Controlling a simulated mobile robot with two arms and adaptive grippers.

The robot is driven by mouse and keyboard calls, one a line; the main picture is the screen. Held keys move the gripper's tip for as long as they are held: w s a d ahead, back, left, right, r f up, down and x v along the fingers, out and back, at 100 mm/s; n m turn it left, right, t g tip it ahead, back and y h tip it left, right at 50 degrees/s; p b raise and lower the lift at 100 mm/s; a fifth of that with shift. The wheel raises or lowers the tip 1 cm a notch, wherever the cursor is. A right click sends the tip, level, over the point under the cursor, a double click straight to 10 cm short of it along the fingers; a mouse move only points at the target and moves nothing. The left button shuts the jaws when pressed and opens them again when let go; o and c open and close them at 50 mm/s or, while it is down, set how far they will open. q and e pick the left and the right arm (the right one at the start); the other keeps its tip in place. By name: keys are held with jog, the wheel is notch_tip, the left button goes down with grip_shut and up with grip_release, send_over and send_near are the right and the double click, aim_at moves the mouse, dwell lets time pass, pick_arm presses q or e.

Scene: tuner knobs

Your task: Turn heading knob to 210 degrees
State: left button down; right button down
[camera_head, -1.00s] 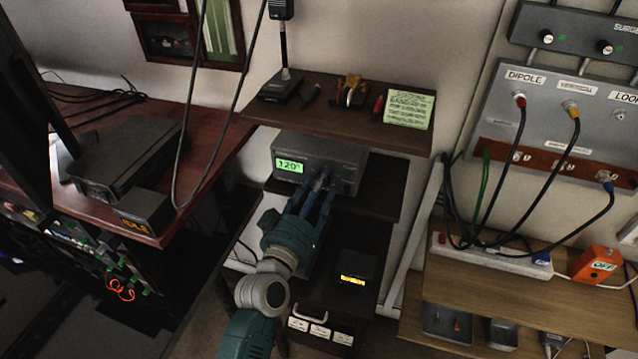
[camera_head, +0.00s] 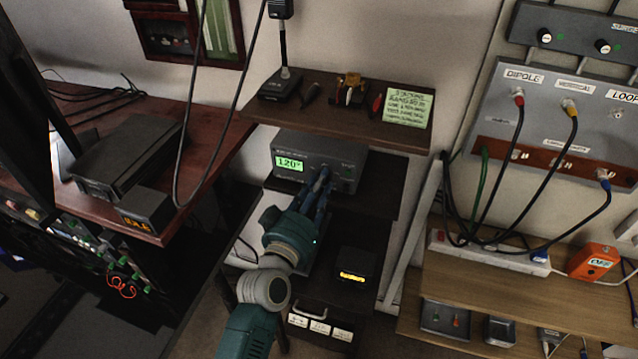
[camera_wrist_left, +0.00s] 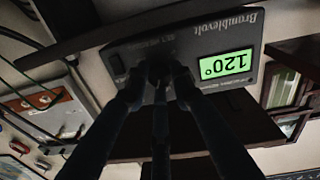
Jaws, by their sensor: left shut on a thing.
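The heading control box (camera_head: 340,155) is a dark unit on the middle shelf. Its green display (camera_head: 290,163) reads 120°. In the left wrist view the box (camera_wrist_left: 190,50) appears upside down, and its display (camera_wrist_left: 226,64) also reads 120°. My left gripper (camera_head: 322,180) is at the box's front face, right of the display, with its dark blue fingers shut on the heading knob. The fingers hide most of the knob, so its pointer cannot be seen. In the left wrist view the fingers (camera_wrist_left: 158,75) meet at the knob. My right gripper is not in view.
An upper shelf (camera_head: 335,117) with a microphone, tools and a green note (camera_head: 407,107) overhangs the box. A small black unit with a yellow display (camera_head: 352,277) sits below. A red-brown desk (camera_head: 215,140) is at left. An antenna panel with cables (camera_head: 560,110) is at right.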

pick_arm(q)
jog(key=c, duration=1.5)
grip_release()
jog(key=shift+r, duration=0.15)
jog(key=shift+o, duration=0.2)
jog(key=v, duration=1.2)
